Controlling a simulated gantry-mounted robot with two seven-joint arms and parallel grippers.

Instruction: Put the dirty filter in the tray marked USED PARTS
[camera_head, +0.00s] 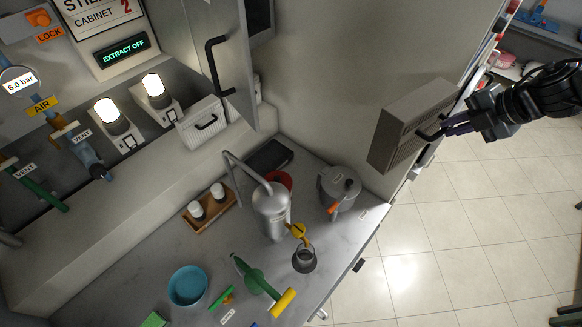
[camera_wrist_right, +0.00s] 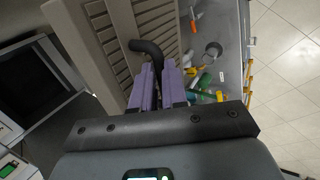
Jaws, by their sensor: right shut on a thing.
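The dirty filter (camera_head: 413,124) is a grey-brown slatted box with a black handle, held in the air at the upper right of the head view. My right gripper (camera_head: 446,130) is shut on its handle. In the right wrist view the purple fingers of the right gripper (camera_wrist_right: 160,85) close around the black handle, and the slatted face of the filter (camera_wrist_right: 105,35) fills the upper left. I see no tray with a readable USED PARTS mark. My left gripper is out of view.
A pale filter box (camera_head: 203,122) sits by the open cabinet door (camera_head: 222,50). The counter (camera_head: 165,245) holds a silver vessel (camera_head: 271,210), a lidded grey pot (camera_head: 340,187), a blue bowl (camera_head: 188,286) and a wooden tray (camera_head: 213,217) with white cups. Tiled floor (camera_head: 480,220) is open at right.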

